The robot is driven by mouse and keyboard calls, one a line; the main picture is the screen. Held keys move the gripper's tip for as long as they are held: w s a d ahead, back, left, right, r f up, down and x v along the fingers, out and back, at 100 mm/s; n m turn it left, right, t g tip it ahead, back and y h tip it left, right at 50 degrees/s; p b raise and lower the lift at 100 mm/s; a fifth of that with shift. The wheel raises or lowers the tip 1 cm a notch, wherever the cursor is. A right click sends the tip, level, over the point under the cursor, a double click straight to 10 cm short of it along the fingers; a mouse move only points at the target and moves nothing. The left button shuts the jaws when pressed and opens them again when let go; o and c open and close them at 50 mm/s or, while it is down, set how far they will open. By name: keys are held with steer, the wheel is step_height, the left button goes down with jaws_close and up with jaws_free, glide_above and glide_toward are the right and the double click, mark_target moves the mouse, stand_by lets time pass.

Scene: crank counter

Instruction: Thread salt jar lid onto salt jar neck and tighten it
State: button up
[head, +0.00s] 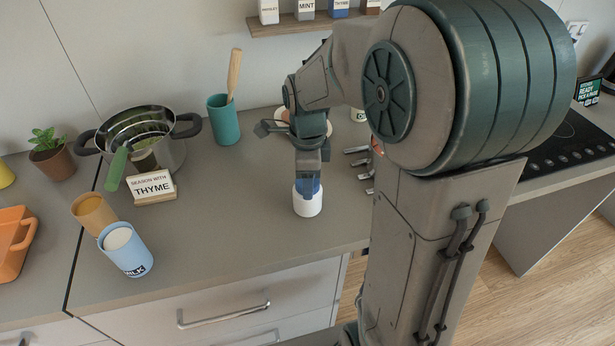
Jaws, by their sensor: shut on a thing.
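The white salt jar (307,206) stands upright on the grey counter, near its front edge. My gripper (309,181) points down directly above it and is shut on the blue salt jar lid (309,189). The lid is at the top of the jar, in line with it. The fingers hide part of the lid, and the jar's neck is hidden. I cannot tell whether the lid is seated on the threads.
To the left are a milk cup (128,252), a tan cup (92,213), a thyme sign (153,187) and a steel pot (150,125). A teal utensil holder (223,122) stands behind. Metal utensils (360,160) lie right of the jar. The counter left of the jar is clear.

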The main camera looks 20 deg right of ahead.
steer(key=shift+m, duration=0.8)
steer(key=o, duration=0.7)
step_height(320, 180, up, 14)
steer(key=shift+f, duration=0.1)
